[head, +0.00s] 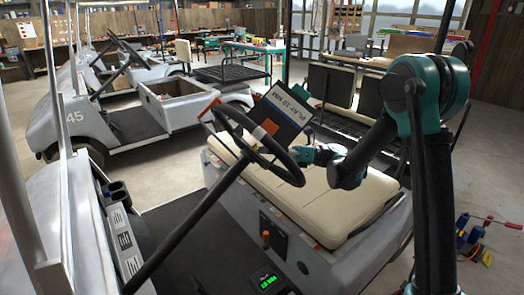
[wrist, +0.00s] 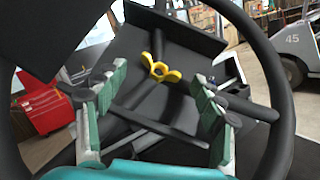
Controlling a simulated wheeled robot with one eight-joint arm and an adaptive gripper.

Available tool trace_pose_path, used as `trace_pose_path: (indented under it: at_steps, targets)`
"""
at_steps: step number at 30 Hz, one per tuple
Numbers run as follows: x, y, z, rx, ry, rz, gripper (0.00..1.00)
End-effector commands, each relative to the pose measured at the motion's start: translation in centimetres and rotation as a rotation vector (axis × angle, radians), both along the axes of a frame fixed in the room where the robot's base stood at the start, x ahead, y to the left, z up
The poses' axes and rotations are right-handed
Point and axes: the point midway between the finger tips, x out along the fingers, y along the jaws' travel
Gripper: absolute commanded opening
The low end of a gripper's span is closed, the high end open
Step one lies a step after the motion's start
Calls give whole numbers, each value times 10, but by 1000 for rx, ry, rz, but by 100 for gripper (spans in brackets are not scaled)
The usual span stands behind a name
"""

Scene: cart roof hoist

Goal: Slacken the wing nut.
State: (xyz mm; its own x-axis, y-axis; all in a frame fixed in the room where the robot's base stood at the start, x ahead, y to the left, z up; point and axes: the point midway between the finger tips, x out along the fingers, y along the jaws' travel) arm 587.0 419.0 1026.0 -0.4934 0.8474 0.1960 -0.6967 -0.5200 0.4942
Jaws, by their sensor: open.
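The yellow wing nut (wrist: 160,71) shows in the wrist view, just above the middle, against dark parts behind the steering wheel's rim (wrist: 283,85). My gripper (wrist: 158,80) is open, with one green-padded finger to each side of the wing nut in the picture. No contact with the nut shows, and I cannot tell the depth between them. In the head view my gripper (head: 318,154) is at the right of the steering wheel (head: 298,178). I cannot make out the wing nut there.
A board reading "PLAY 10 MM" (head: 288,104) stands behind the wheel. A cream seat (head: 330,212) lies under my arm. A small green display (head: 268,283) is low on the cart. Other carts (head: 135,118) stand at left. A red box (wrist: 42,112) shows in the wrist view.

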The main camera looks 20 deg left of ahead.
Motion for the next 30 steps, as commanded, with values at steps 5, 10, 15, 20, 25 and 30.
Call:
trace_pose_path:
  at_steps: [5,10,15,20,25,30]
  targets:
    - [19,-30,-7,1,-1,-4,69]
    - [35,-59,-14,1,0,-3,69]
    - [47,-80,-19,0,0,-2,69]
    - [52,-89,-21,0,0,0,69]
    - [53,-91,-21,0,0,0,69]
    - [53,-91,-21,-1,-1,-1,69]
